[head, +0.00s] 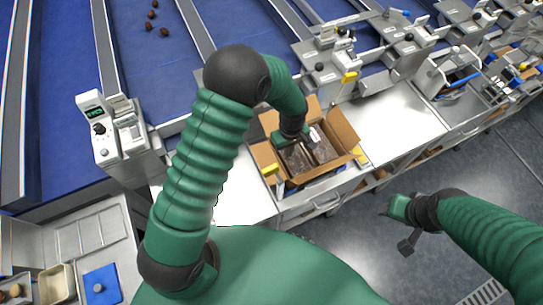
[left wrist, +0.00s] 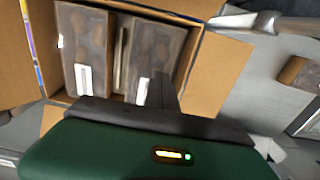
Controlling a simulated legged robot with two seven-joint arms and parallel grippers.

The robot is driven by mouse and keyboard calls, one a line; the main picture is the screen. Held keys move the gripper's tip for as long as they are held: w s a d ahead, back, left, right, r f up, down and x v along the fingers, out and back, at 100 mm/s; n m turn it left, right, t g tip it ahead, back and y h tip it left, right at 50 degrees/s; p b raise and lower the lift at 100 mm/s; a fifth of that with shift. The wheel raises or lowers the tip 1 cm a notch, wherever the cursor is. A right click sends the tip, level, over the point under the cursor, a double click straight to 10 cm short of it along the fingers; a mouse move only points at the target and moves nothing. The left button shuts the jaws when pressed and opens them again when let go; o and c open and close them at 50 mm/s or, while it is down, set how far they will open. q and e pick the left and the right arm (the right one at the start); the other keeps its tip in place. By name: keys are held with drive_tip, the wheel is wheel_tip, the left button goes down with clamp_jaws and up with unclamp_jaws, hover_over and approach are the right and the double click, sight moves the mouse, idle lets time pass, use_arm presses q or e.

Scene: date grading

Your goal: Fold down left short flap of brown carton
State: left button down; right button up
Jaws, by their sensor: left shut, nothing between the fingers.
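The open brown carton (head: 345,130) stands on the steel bench in the head view, with its flaps standing out. Its left short flap (head: 264,157) sticks up and outward on the left side. Dark packs (head: 320,146) with pale labels lie inside; they also show in the left wrist view (left wrist: 150,60), where carton flaps (left wrist: 216,72) spread around them. My left gripper (head: 284,140) is shut and empty, over the carton's left part close to that flap; I cannot tell whether they touch. My right gripper (head: 396,208) hangs over the floor, away from the carton; its fingers are unclear.
The steel bench (head: 398,128) is clear right of the carton, and its bare part (head: 243,200) shows left of it. Yellow-handled parts (head: 347,78) stand near the carton. Blue conveyor lanes (head: 150,60) with a few dates lie behind. A blue tray (head: 102,284) is at lower left.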

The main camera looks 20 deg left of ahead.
use_arm(q)
wheel_tip(320, 180, up, 10)
drive_tip(key=p, duration=0.7)
drive_tip(key=shift+r, duration=0.25)
